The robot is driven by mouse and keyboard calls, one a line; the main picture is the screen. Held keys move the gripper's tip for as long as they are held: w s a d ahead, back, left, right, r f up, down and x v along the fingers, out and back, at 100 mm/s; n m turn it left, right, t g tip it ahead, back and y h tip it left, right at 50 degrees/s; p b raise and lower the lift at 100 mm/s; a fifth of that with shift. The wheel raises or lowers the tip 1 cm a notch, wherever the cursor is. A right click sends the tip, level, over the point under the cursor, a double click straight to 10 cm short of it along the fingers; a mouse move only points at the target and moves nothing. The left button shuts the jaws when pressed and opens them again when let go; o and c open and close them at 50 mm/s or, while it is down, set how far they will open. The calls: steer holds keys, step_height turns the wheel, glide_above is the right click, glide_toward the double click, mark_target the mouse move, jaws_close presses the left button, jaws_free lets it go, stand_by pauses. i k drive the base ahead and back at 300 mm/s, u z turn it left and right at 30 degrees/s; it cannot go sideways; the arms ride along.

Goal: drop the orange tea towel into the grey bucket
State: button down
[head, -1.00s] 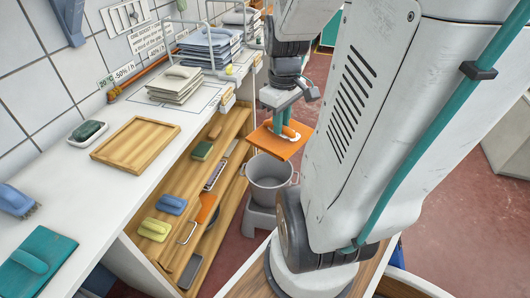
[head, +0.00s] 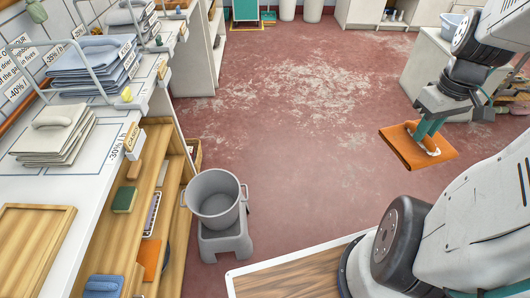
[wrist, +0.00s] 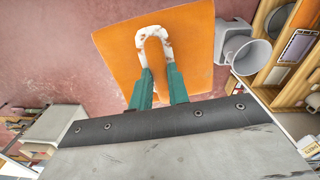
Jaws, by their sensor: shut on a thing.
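The orange tea towel (head: 405,147) is a flat folded square with a raised grip on top. My gripper (head: 430,140) is shut on that grip and holds the towel in the air at the right of the head view. In the wrist view the towel (wrist: 190,60) hangs in front of the green fingers of my gripper (wrist: 157,75). The grey bucket (head: 213,203) stands on a grey stool at the lower left of centre, left of the towel and apart from it. Its opening faces up and looks empty. The bucket also shows in the wrist view (wrist: 250,57), beside the towel's right edge.
The grey stool (head: 226,240) stands beside wooden shelves (head: 150,190) under a white counter (head: 70,190). The counter holds folded cloth stacks (head: 55,135) and a wooden tray (head: 35,235). The red floor (head: 290,130) between bucket and towel is clear. A pale bench (head: 425,65) stands at back right.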

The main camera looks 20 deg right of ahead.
mark_target(217, 203)
steer(key=z, duration=0.7)
steer(key=k, duration=0.95)
steer(key=u, duration=1)
steer(key=i, duration=1)
steer(key=u, duration=0.05)
